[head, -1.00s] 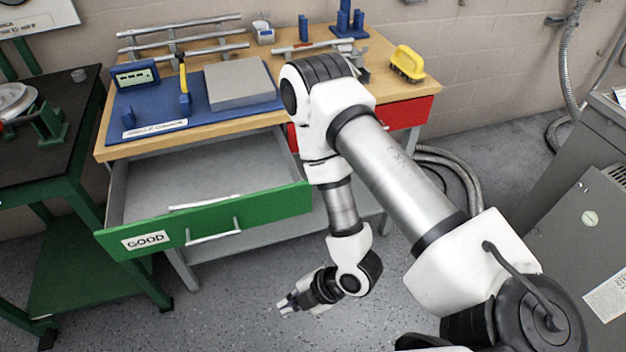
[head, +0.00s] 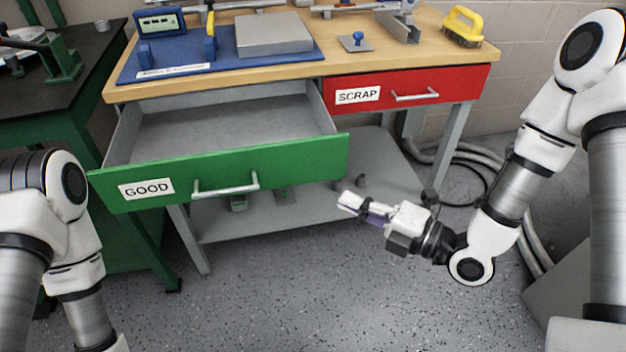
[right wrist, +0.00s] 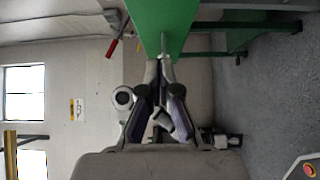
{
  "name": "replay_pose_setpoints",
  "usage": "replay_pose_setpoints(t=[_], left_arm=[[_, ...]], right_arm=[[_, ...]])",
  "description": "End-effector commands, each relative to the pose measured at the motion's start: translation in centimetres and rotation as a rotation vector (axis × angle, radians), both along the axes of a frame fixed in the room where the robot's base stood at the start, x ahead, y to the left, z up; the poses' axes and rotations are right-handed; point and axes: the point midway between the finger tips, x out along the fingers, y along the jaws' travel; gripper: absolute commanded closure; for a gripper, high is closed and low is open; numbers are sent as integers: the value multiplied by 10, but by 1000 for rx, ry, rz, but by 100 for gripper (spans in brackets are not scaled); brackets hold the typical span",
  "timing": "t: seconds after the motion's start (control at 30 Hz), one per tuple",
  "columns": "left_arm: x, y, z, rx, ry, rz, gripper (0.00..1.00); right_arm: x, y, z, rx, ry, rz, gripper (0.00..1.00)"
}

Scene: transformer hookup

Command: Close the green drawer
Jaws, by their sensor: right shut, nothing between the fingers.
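The green drawer (head: 300,158), labelled GOOD, stands pulled out from under the workbench, and its inside looks empty. A silver bar handle (head: 226,188) is on its front. My right gripper (head: 344,204) is shut and empty, in front of and below the right end of the drawer front, apart from it. In the right wrist view, the green drawer front (right wrist: 165,25) shows just beyond the fingertips (right wrist: 160,62). My left arm shows at the left edge, but its gripper is out of view.
The red SCRAP drawer (head: 450,87) beside it is closed. The workbench top (head: 350,60) holds a blue mat (head: 140,72), a grey block (head: 272,35) and a yellow-handled brush (head: 462,25). A dark green-framed table (head: 60,80) stands left. The floor in front is clear.

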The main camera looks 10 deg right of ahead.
Motion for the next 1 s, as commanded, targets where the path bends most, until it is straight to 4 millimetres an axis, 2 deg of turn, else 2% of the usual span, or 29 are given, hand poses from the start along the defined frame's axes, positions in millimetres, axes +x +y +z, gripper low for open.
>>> replay_pose_setpoints(t=[0.03,0.43,0.5,0.63,1.0], left_arm=[[0,0,-10,0,1,0,49],[0,0,-8,0,0,0,49],[0,0,-8,0,0,0,49],[0,0,-9,0,0,0,49],[0,0,-9,0,0,0,49]], right_arm=[[5,7,-5,-8,-4,7,100],[59,59,-1,-4,-4,5,100],[73,56,0,-1,-4,0,100],[89,56,-1,-1,-2,0,100],[95,56,-1,-1,1,0,100]])
